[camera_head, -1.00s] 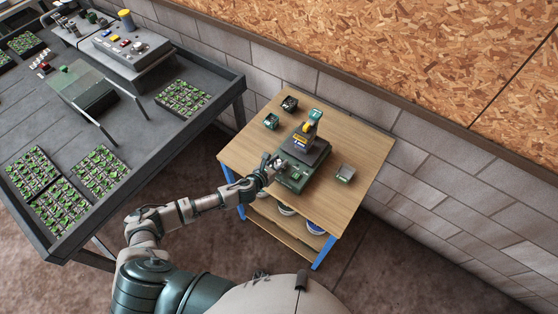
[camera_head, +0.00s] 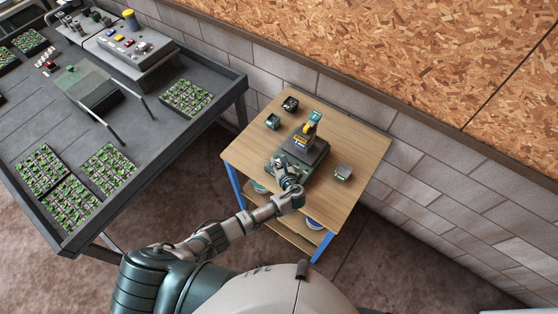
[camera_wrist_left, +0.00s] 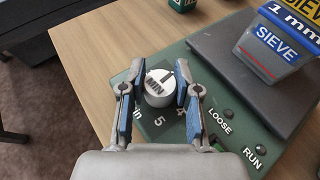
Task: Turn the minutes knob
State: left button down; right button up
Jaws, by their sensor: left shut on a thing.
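The minutes knob (camera_wrist_left: 160,88) is a small white cylinder with a dark pointer line and "MIN" lettering, in the left wrist view. It sits on the green base of the sieve machine (camera_wrist_left: 195,52), with a "5" printed close by. My left gripper (camera_wrist_left: 153,90) has one blue-padded finger on each side of the knob and is shut on it. In the head view, my left gripper (camera_head: 281,165) is at the front left of the machine and hides the knob. A sieve block (camera_wrist_left: 279,38) stands on the machine's dark plate. My right gripper is not in view.
The machine stands on a wooden table (camera_head: 355,130). A grey bench (camera_head: 130,175) with seedling trays stands at the left. A block wall (camera_head: 425,150) is behind.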

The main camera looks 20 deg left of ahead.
pick_arm(q)
jog(key=shift+s+d+f+n+g+y, duration=0.1)
jog(key=shift+s+f+n+g+y, duration=0.1)
jog(key=shift+n+g+y, duration=0.25)
jog(key=shift+s+f+n+g+y, duration=0.1)
jog(key=shift+f+n+g+y, duration=0.1)
jog(key=shift+n+g+y, duration=0.25)
jog(key=c, duration=1)
grip_release()
jog(key=shift+w, duration=0.1)
jog(key=shift+o, duration=1)
jog(key=shift+r, duration=0.15)
jog(key=shift+w, duration=0.1)
jog(key=shift+d, duration=0.1)
jog(key=v, duration=1.2)
